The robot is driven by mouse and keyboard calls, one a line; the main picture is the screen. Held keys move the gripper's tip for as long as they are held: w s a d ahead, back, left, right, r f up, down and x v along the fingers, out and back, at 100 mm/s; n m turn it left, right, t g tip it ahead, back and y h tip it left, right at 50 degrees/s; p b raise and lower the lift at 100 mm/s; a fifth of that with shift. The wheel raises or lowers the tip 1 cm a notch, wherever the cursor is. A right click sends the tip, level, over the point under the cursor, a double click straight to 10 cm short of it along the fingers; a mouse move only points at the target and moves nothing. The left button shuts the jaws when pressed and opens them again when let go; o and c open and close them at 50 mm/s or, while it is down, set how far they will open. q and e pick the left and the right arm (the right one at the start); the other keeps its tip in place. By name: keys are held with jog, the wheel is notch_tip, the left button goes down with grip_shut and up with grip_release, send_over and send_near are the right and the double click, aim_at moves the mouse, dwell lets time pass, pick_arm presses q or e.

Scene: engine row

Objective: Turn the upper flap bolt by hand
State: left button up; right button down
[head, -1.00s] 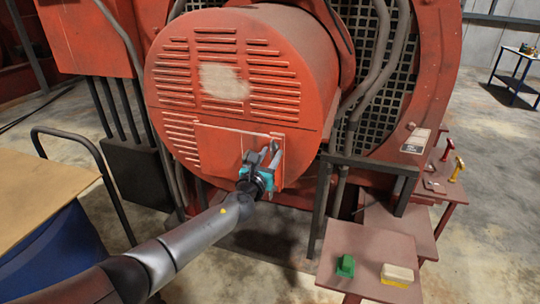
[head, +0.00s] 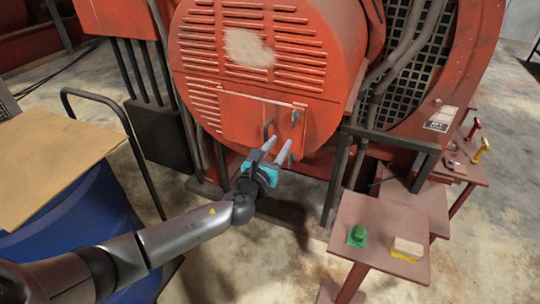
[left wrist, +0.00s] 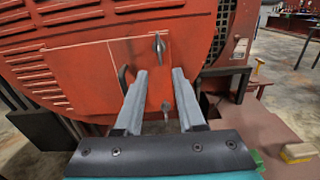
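The upper flap bolt (head: 295,117) is a small grey piece at the upper right of the red flap (head: 240,118) on the drum casing. In the left wrist view the upper bolt (left wrist: 159,45) looks about upright, above and beyond my fingertips. A lower bolt (left wrist: 166,108) shows between my fingers, and a dark flap handle (left wrist: 123,78) is by the left finger. My left gripper (head: 278,143) is open, with two grey fingers apart and nothing between them. It is in front of the flap's lower part, apart from the upper bolt. My right gripper is not in view.
A small red-brown table (head: 375,218) at the lower right bears a green object (head: 357,236) and a yellow-and-white block (head: 407,249). A dark metal frame (head: 388,135) stands right of the drum. A cart with a tan top (head: 50,165) is at left.

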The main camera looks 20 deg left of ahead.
pick_arm(q)
jog(key=shift+s+a, duration=0.1)
jog(key=shift+s, duration=2.55)
jog(key=s+a+f+n+g+y+b, duration=0.1)
jog(key=s+a+f+n+g+b, duration=0.25)
jog(key=f, duration=1.05)
jog(key=s+a+f+n+g+y+b, duration=0.1)
jog(key=s+f+n+g+b, duration=0.45)
jog(key=f, duration=0.75)
jog(key=s+a+f+n+y+b, duration=0.15)
jog(key=s+f+n, duration=0.4)
jog(key=f, duration=0.85)
jog(key=s+d+f+n+g+h+b, duration=0.1)
jog(key=s+d+f+n+g+b, duration=0.1)
jog(key=s+f+n, duration=0.4)
jog(key=s+d+f+n+g+h+b, duration=0.1)
jog(key=s+d+f+n+g+b, duration=0.1)
jog(key=s+f+n, duration=0.5)
jog(key=s+d+f+n+g+h+b, duration=0.1)
jog(key=s+d+f+n+g+b, duration=0.2)
jog(key=s+f, duration=1)
jog(key=s+n+g+b, duration=0.1)
jog(key=s+n+b, duration=0.2)
jog(key=s, duration=0.4)
jog(key=shift+f+n, duration=0.25)
jog(key=shift+n, duration=0.1)
